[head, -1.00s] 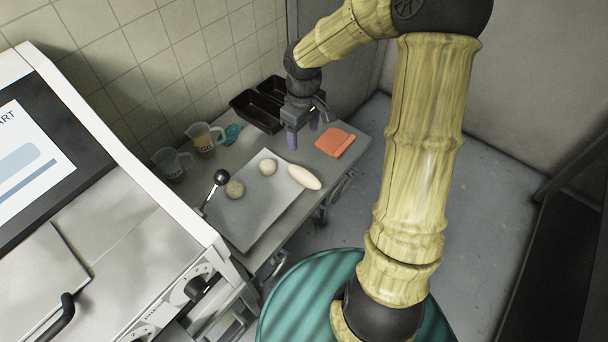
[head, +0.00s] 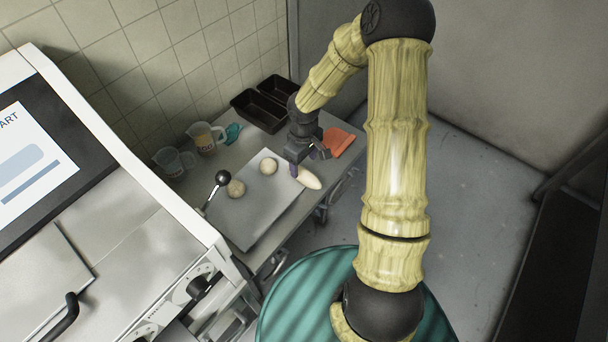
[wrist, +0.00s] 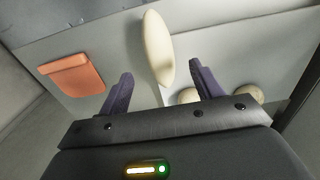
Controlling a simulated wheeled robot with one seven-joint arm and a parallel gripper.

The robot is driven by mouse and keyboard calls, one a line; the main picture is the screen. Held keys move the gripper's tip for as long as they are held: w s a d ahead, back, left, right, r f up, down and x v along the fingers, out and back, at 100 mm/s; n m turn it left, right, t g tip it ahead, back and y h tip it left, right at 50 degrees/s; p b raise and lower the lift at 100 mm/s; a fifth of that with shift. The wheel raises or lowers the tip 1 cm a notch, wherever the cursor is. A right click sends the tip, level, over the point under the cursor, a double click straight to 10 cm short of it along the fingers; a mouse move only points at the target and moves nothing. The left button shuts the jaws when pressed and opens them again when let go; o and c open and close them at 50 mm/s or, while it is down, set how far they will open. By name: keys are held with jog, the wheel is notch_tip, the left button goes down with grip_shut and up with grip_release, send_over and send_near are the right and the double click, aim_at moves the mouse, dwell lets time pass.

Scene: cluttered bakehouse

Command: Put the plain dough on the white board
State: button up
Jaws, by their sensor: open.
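Two round dough balls lie on the pale, whitish board (head: 245,220). The one nearer my gripper (head: 268,166) looks plain and pale; the other (head: 236,188) looks browner and speckled. A long, smooth, pale dough piece (head: 309,178) lies at the board's right edge, and I cannot tell how far it rests on the board. My gripper (head: 308,163) is open and empty just above this long piece. In the wrist view the long piece (wrist: 157,48) shows ahead, between the lines of the two fingers (wrist: 161,76). The balls are partly hidden beyond the right finger.
An orange-red flat item (head: 340,142) lies right of my gripper. Two dark tins (head: 258,112) stand at the back. Measuring jugs (head: 204,138) and a teal item (head: 233,132) stand by the wall. A dark-headed scoop (head: 222,178) lies at the board's left edge.

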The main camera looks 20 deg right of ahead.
aim_at(304, 172)
jog(key=shift+f+p, duration=0.55)
jog(key=shift+f, duration=2.05)
jog(key=shift+s, duration=0.1)
jog(key=shift+d, duration=0.1)
jog(key=shift+c, duration=0.5)
jog(key=c, duration=0.8)
